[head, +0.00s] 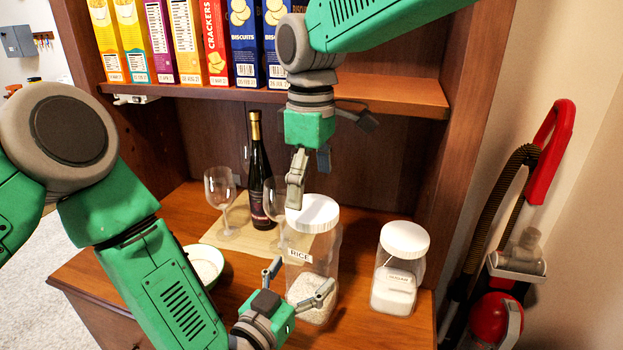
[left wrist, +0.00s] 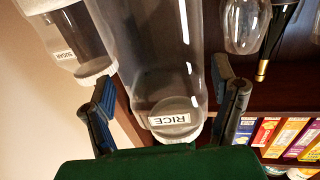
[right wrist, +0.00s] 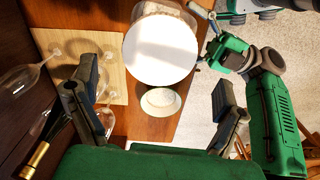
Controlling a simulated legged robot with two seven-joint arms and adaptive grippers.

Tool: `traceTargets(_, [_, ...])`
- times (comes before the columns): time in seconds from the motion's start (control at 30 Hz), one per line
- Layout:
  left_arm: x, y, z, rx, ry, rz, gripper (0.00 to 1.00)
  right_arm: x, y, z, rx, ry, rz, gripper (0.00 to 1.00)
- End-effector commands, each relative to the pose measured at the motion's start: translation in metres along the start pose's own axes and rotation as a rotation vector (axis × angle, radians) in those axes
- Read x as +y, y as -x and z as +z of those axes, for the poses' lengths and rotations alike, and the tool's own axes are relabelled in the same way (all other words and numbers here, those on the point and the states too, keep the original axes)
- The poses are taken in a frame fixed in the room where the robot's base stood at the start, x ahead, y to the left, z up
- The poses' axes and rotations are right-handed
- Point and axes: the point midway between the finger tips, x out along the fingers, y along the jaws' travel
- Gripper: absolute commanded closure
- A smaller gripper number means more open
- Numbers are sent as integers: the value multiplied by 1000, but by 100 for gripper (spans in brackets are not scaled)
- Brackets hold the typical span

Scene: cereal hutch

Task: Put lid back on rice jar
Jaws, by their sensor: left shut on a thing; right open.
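The clear rice jar (head: 325,255) stands upright on the wooden counter, with a RICE label and rice in its bottom. Its white lid (head: 313,212) is on the jar's mouth; I cannot tell whether it is fully seated. It shows as a white disc in the right wrist view (right wrist: 160,50). My left gripper (head: 299,279) is shut on the lower part of the jar, its fingers on either side; the jar lies between them in the left wrist view (left wrist: 165,60). My right gripper (head: 297,188) is open and empty, just above the lid.
A sugar jar (head: 400,268) with a white lid stands to the right. A wine bottle (head: 259,170) and wine glasses (head: 220,198) stand behind left on a mat (head: 215,236). A bowl (head: 204,262) is at the left. A shelf (head: 390,94) with boxes hangs over the counter.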

Motion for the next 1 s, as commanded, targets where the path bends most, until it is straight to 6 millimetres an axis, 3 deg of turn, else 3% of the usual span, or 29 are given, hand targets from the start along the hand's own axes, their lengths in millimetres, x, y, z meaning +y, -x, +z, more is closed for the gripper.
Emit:
traceTargets(0.2, [0, 0, 0, 1, 0, -1, 100, 1, 21, 0, 4, 333, -3, 8])
traceTargets(0.33, [0, 0, 0, 1, 0, -1, 100, 1, 29, 1, 2, 463, 0, 8])
traceTargets(0.77, [0, 0, 0, 1, 0, -1, 100, 1, 28, 2, 0, 499, 1, 8])
traceTargets(1.0, [0, 0, 0, 1, 0, 0, 100, 1, -2, 2, -2, 499, -1, 8])
